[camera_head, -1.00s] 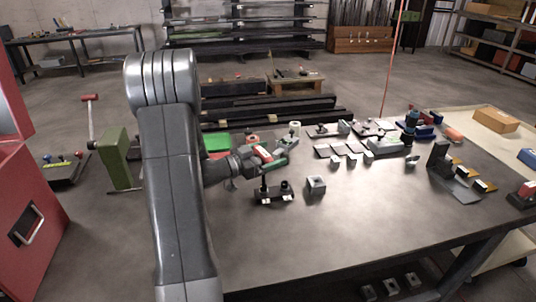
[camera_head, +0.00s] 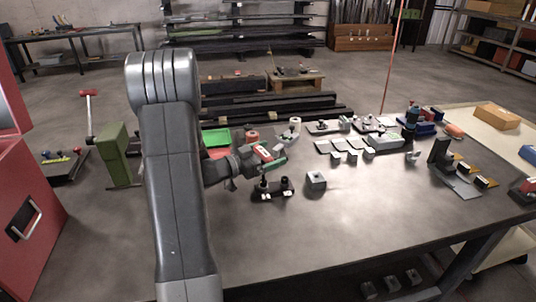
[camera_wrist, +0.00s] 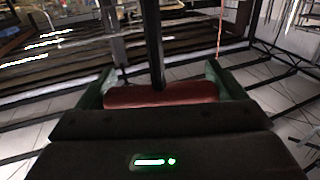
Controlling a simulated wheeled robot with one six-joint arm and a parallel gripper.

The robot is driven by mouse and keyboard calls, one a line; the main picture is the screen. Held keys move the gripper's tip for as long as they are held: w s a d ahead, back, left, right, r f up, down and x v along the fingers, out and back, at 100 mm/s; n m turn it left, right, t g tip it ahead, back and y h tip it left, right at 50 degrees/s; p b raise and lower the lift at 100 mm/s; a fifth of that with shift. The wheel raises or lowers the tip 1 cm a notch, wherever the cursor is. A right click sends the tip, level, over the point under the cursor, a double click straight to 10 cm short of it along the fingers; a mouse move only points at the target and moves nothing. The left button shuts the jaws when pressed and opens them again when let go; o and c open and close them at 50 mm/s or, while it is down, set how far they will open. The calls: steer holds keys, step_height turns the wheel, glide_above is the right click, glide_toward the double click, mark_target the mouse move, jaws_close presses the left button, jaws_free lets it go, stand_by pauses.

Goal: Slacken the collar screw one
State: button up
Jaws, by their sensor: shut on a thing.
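My gripper (camera_head: 270,156) is shut on the red handle of a tool (camera_head: 263,152), above the left part of the table. In the wrist view, the red handle (camera_wrist: 165,95) lies crosswise between the green fingers, and a dark shaft rises from its middle. In the head view, the shaft points down to a small black fixture (camera_head: 273,192) with two short dark posts. The tool's lower end is at the left post; I cannot tell whether it is seated in a screw. The screw itself is too small or hidden to make out.
A grey block (camera_head: 316,181) stands just right of the fixture. Several plates and small blocks lie at the table's back right. The table's front middle is clear.

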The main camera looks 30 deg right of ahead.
steer(key=shift+f+n+t+b, duration=0.1)
steer(key=shift+n+t+b, duration=0.35)
steer(key=shift+t, duration=0.35)
steer(key=shift+w+n+t+y, duration=0.15)
steer(key=shift+n+t+y, duration=0.15)
steer(key=shift+n+t, duration=0.25)
steer(key=shift+b, duration=0.3)
steer(key=shift+n+t+b, duration=0.3)
steer(key=shift+t, duration=0.35)
steer(key=shift+w+n+t+y+b, duration=0.1)
steer(key=shift+n+t+y+b, duration=0.35)
steer(key=shift+t, duration=0.25)
steer(key=shift+w+a+n+t+y+b, duration=0.15)
steer(key=shift+n+t+y+b, duration=0.5)
steer(key=shift+n+t+b, duration=0.55)
steer(key=shift+t, duration=0.3)
